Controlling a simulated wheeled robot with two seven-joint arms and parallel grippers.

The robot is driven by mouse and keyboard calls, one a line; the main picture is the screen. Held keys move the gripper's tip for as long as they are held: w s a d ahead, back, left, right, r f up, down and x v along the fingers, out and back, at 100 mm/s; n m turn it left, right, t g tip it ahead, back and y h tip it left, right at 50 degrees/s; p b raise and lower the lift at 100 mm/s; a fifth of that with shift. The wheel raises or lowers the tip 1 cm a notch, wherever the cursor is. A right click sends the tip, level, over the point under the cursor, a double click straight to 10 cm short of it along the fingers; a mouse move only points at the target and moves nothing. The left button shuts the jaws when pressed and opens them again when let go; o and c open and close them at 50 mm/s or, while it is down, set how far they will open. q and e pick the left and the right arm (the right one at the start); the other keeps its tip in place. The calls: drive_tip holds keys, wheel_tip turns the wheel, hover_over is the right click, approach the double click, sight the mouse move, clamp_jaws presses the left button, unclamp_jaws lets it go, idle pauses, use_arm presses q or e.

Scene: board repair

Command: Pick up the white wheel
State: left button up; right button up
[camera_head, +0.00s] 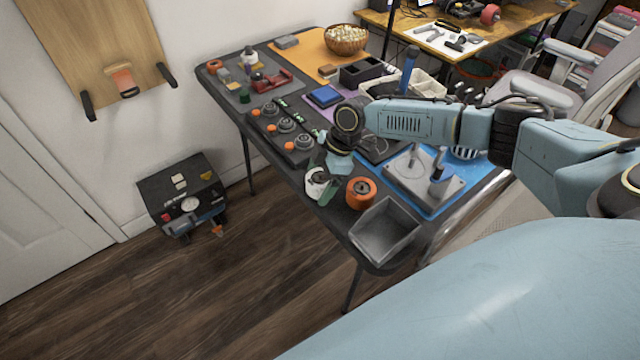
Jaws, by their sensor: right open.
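The white wheel (314,188) sits near the front edge of the dark table, left of an orange wheel. My right gripper (325,172) reaches down to it from above and behind. It is open, with its fingers right at the wheel and hiding part of it. I cannot tell whether the fingers touch the wheel. My left gripper is not in view.
The orange wheel (361,193) stands just right of the white wheel. An empty grey bin (385,232) is at the table's front corner. A dark panel with orange-marked knobs (285,128) lies to the left. A blue mat (478,172) lies to the right.

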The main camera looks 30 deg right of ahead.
drive_tip(key=shift+c, duration=0.5)
drive_tip(key=c, duration=1.1)
drive_tip(key=shift+o, duration=0.2)
drive_tip(key=shift+r, duration=0.1)
